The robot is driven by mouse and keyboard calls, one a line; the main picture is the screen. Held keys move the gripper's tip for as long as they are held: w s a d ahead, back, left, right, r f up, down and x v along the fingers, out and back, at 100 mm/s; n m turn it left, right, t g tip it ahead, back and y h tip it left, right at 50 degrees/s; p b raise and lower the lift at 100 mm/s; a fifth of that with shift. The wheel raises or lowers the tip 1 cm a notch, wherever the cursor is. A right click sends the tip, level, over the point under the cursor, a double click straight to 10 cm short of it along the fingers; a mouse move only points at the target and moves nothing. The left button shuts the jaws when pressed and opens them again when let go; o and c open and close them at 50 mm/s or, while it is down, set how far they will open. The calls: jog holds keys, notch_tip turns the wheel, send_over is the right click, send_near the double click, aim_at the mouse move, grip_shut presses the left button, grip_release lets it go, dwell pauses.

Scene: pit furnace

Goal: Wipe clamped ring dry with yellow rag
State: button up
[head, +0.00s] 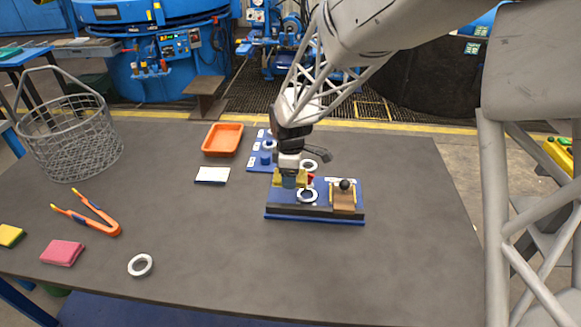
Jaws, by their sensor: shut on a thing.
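A blue and dark fixture (286,212) stands on the grey table, with a pale ring (307,196) lying on it near the middle. A brown block with a dark round knob (344,192) is at the fixture's right end. My gripper (289,180) points down over the fixture's left part, just left of the ring. It is shut on a small yellow piece that looks like the yellow rag (277,180). Whether the rag touches the ring or fixture cannot be told. A small red part (310,179) shows right of the gripper; how the ring is clamped is unclear.
A blue board with labels and a ring (257,160) lies behind the fixture. An orange tray (222,139), white card (212,175), wire basket (72,140), orange tongs (98,220), pink pad (62,253), yellow pad (10,235) and loose ring (140,265) are left. The front right table is clear.

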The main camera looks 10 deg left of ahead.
jog(key=shift+f, duration=2.1)
jog(key=shift+f, duration=0.5)
jog(key=shift+d, duration=0.4)
jog(key=shift+d, duration=0.35)
jog(key=shift+d, duration=0.25)
dwell(0.4)
jog(key=shift+a, duration=0.3)
jog(key=shift+a+f, duration=0.1)
jog(key=shift+a, duration=0.55)
dwell(0.3)
jog(key=shift+d, duration=0.2)
